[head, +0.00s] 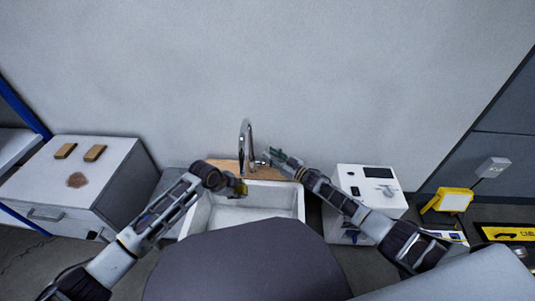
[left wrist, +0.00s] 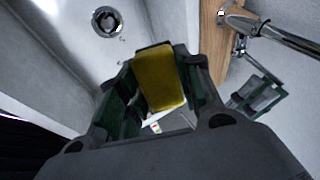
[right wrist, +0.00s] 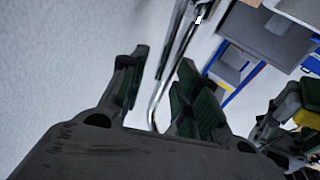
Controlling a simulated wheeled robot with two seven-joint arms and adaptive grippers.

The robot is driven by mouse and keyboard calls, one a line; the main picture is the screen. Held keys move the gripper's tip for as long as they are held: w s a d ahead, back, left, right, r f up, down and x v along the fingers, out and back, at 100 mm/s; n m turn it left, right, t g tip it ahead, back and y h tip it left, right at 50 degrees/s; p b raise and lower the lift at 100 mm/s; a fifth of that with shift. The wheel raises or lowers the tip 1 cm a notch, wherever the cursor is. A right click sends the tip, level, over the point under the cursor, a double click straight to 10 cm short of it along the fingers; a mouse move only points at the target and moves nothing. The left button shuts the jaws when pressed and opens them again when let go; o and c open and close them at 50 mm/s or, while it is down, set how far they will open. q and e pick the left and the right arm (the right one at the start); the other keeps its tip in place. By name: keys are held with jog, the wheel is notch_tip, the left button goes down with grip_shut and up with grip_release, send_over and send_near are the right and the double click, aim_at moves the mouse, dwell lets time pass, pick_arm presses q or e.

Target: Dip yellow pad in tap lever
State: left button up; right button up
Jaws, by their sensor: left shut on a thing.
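The yellow pad (left wrist: 160,78) is held between the fingers of my left gripper (head: 240,188), over the white sink (head: 297,203). The left gripper is shut on it. The pad also shows at the right edge of the right wrist view (right wrist: 307,118). The chrome tap (head: 246,138) stands on a wooden strip behind the sink, to the right of the pad in the left wrist view (left wrist: 285,35). My right gripper (head: 275,157) is open, close to the tap's right side near its base. In the right wrist view, the tap pipe shows between its fingers (right wrist: 158,75).
A white unit (head: 345,178) with small items stands right of the sink. The wall is close behind the tap.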

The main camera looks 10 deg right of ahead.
jog(key=v, duration=0.8)
jog(key=shift+s, duration=0.2)
jog(key=shift+d, duration=0.1)
jog(key=shift+s+f, duration=0.1)
dwell(0.5)
